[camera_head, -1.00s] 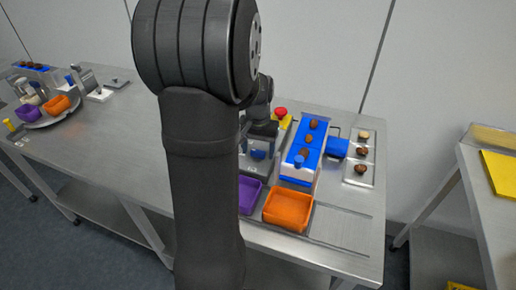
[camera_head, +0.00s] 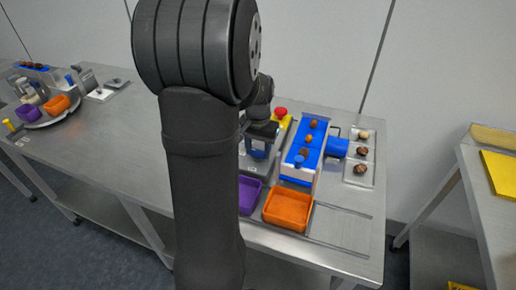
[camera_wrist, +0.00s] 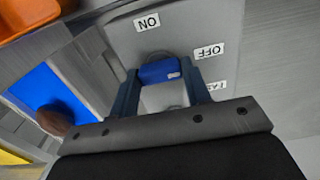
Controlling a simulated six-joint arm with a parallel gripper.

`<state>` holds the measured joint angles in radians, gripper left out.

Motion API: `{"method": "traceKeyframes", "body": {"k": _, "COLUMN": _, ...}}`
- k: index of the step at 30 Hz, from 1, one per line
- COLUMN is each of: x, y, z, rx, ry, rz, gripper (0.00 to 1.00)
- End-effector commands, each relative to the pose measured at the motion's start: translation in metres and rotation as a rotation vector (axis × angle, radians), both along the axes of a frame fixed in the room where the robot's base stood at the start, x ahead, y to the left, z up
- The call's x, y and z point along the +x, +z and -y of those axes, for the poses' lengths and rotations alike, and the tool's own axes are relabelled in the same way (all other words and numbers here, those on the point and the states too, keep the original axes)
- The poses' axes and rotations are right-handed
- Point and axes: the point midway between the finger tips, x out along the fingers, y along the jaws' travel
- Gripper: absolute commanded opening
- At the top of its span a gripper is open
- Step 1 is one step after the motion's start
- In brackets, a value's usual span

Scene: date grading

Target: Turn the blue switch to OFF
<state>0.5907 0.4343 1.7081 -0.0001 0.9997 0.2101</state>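The blue switch (camera_wrist: 160,71) sits on a grey panel (camera_wrist: 222,22), between the two fingers of my gripper (camera_wrist: 160,72) in the wrist view. The fingertips lie close against its left and right sides, and I see no clear gap; whether they press on it I cannot tell. The ON label (camera_wrist: 147,22) is above the switch. The OFF label (camera_wrist: 209,51) is to its upper right. A third label (camera_wrist: 216,86) at the lower right is partly hidden by the right finger. In the head view my gripper (camera_head: 259,148) is low over the panel, partly behind my arm.
A white-and-blue conveyor (camera_head: 307,160) with dates stands just right of my gripper. A red emergency button (camera_head: 281,111) is behind it. A purple tray (camera_head: 249,194) and an orange tray (camera_head: 288,209) are in front. A metal tray (camera_head: 359,173) of dates is further right.

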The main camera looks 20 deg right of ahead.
Motion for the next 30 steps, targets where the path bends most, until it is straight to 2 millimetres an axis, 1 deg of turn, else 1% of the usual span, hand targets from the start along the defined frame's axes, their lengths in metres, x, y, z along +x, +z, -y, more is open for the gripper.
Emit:
{"method": "traceKeyframes", "body": {"k": 1, "x": 0.000, "y": 0.000, "z": 0.000, "rx": -0.001, "ry": -0.001, "rz": 0.001, "gripper": 0.51}}
{"method": "traceKeyframes", "body": {"k": 3, "x": 0.000, "y": 0.000, "z": 0.000, "rx": -0.001, "ry": 0.000, "rz": 0.001, "gripper": 0.65}}
{"method": "traceKeyframes", "body": {"k": 12, "x": 0.000, "y": 0.001, "z": 0.000, "rx": -0.001, "ry": 0.000, "rz": 0.001, "gripper": 0.65}}
{"method": "traceKeyframes", "body": {"k": 16, "x": 0.001, "y": 0.012, "z": 0.001, "rx": -0.001, "ry": 0.000, "rz": 0.003, "gripper": 0.65}}
{"method": "traceKeyframes", "body": {"k": 20, "x": 0.001, "y": 0.035, "z": 0.001, "rx": -0.004, "ry": 0.000, "rz": 0.005, "gripper": 0.65}}
{"method": "traceKeyframes", "body": {"k": 30, "x": 0.001, "y": 0.119, "z": 0.000, "rx": -0.004, "ry": 0.000, "rz": 0.005, "gripper": 0.65}}
